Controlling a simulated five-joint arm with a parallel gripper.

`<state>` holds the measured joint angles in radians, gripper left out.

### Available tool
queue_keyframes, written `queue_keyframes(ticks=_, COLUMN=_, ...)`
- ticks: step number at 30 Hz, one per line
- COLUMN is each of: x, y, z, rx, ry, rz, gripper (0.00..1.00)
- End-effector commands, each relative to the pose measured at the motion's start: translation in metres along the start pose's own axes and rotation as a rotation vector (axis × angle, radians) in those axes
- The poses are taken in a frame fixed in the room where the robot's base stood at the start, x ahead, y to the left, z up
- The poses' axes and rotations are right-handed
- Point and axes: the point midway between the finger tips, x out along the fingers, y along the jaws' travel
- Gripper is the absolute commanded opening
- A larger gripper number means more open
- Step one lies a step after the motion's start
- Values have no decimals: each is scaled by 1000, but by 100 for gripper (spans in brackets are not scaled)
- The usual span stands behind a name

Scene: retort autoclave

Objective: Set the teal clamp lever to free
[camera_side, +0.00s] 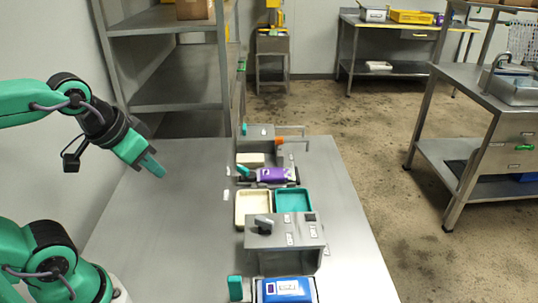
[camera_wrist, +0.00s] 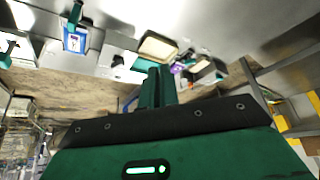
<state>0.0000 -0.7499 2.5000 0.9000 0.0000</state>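Several teal upright parts could be the clamp lever, and I cannot tell which. One teal handle (camera_side: 235,288) stands left of a blue box at the near end. Another teal handle (camera_side: 243,170) sits tilted at the left of the purple box (camera_side: 272,175). A small teal piece (camera_side: 244,129) is on the far grey unit. In the wrist view, a teal handle (camera_wrist: 75,14) stands by the blue box (camera_wrist: 75,40). My gripper (camera_side: 155,167) is left of all these, above the table, touching nothing. Its fingers (camera_wrist: 159,84) look closed together and empty.
A cream tray (camera_side: 240,222) and a teal tray (camera_side: 307,212) lie mid-table. A grey box with a dark-grey knob (camera_side: 264,221) stands nearer. An orange-handled part (camera_side: 280,140) is on the far unit. The table's left half (camera_side: 180,240) is clear; shelving stands behind it.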

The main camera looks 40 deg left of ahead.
Motion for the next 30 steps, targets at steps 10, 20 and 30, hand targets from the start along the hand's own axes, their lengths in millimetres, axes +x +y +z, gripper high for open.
queue_keyframes(ticks=10, x=1, y=-2, z=-16, rx=75, ry=-26, rz=-3, gripper=35)
queue_keyframes(ticks=20, x=15, y=-11, z=-67, rx=332, ry=-110, rz=5, gripper=35)
queue_keyframes(ticks=30, x=49, y=-24, z=-122, rx=627, ry=-201, rz=44, gripper=35)
